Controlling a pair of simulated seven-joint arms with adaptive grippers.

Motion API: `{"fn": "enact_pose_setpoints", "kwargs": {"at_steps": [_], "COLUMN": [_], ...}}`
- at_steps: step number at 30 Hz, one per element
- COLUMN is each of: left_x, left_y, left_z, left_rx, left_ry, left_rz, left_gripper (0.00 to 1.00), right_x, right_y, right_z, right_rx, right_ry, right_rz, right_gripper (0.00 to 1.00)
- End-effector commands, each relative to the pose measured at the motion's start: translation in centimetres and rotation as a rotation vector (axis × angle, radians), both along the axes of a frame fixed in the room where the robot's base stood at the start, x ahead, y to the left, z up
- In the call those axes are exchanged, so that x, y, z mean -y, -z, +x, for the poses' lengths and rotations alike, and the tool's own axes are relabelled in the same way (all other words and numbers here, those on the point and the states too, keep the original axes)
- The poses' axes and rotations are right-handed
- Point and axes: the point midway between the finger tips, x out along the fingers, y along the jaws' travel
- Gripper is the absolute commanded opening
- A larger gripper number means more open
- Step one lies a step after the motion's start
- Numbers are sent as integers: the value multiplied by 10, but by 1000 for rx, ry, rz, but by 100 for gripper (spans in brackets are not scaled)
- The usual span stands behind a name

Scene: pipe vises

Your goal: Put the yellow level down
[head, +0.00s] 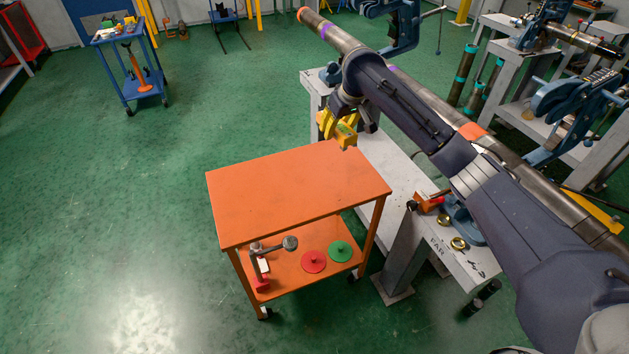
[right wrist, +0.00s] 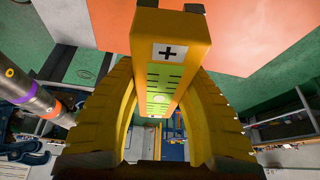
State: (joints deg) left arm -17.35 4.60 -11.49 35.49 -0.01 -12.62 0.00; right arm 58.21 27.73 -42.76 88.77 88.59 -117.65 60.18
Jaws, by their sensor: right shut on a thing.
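The yellow level (head: 347,132) is held above the back edge of the orange cart (head: 285,195), near the grey bench. In the right wrist view the level (right wrist: 170,50) shows a plus-sign label and a green-marked face. My right gripper (head: 334,122) has its yellow fingers closed on the level's two sides; the fingers also show in the right wrist view (right wrist: 160,85). The cart's top is bare. The level appears raised clear of the cart top. My left gripper is in neither view.
The cart's lower shelf holds a red disc (head: 313,262), a green disc (head: 340,251) and a grey-headed tool (head: 262,262). A long steel pipe (head: 330,31) in a blue vise (head: 400,25) runs over the grey bench (head: 385,165). Open green floor lies left of the cart.

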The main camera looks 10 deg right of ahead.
Motion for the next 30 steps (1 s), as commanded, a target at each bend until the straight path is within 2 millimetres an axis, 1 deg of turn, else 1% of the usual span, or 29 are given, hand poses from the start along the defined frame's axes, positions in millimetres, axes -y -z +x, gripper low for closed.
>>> {"fn": "enact_pose_setpoints", "kwargs": {"at_steps": [3,7,11,24,27,30], "left_x": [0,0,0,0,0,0], "left_y": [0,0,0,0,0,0], "left_z": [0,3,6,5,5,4], "left_rx": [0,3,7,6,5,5], "left_ry": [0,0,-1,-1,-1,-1], "left_rz": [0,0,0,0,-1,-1], "left_gripper": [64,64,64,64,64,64], "right_x": [1,1,1,1,1,1], "right_y": [-2,-1,12,106,124,138], "right_z": [2,2,2,1,1,2], "right_rx": [1,0,-2,-4,-4,-1], "right_ry": [66,107,123,125,124,125], "right_rz": [0,0,2,0,2,2], "right_gripper": [0,0,0,0,0,0]}}
